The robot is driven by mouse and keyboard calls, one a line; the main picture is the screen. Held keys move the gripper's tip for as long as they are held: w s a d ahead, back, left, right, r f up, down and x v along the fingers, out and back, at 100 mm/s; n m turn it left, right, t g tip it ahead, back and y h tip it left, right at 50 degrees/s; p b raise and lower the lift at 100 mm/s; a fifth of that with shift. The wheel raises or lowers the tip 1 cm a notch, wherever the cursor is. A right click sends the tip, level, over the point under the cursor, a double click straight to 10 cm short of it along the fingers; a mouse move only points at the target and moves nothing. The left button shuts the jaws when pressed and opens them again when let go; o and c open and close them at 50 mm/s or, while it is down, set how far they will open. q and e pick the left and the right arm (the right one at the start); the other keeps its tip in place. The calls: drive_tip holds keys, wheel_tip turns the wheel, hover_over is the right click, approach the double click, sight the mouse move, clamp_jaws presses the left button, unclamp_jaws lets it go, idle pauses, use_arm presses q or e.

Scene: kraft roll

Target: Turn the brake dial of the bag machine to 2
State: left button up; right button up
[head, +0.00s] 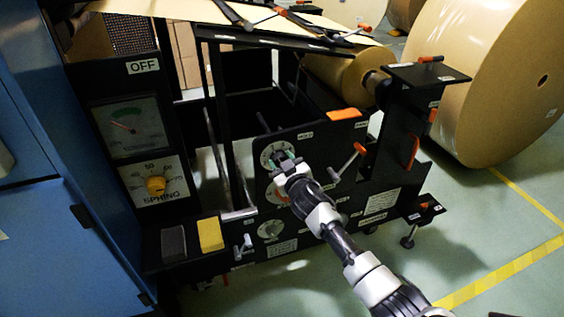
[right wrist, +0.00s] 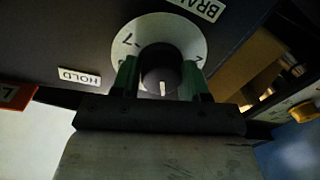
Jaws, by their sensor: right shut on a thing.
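The brake dial (right wrist: 172,27) shows in the right wrist view as a pale round face with a dark knob (right wrist: 161,72) in its middle. The lettering is upside down there: a label beginning "BRA" and a 7 are readable. A white mark on the knob points down in that picture; the number it faces is hidden. My right gripper (right wrist: 160,80) has its green fingers on both sides of the knob and is shut on it. In the head view it reaches the upper dial (head: 270,151) on the black bag machine (head: 330,132). My left gripper is not in view.
Other dials sit below, including the lowest one (head: 270,230). An orange-tipped lever (head: 359,149) stands to the right of my gripper. A spring dial (head: 156,185) is on the left panel. A large kraft roll (head: 490,75) stands at the right, beside open floor.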

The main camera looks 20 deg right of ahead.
drive_tip(key=n+p, duration=0.2)
drive_tip(key=n, duration=0.4)
drive_tip(key=shift+a+g, duration=0.1)
drive_tip(key=shift+g, duration=0.2)
drive_tip(key=n, duration=0.4)
drive_tip(key=shift+n+h+p, duration=0.3)
drive_tip(key=shift+n+p, duration=0.05)
drive_tip(key=shift+n, duration=0.05)
drive_tip(key=n, duration=0.4)
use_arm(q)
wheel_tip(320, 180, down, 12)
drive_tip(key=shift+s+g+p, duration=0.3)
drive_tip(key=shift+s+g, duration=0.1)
use_arm(e)
drive_tip(key=shift+s+n+h, duration=0.1)
drive_tip(key=shift+n+h, duration=0.2)
drive_tip(key=shift+n, duration=0.3)
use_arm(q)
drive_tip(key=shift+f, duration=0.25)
use_arm(e)
drive_tip(key=o, duration=0.9)
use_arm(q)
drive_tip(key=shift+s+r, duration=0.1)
use_arm(e)
drive_tip(key=shift+r, duration=0.1)
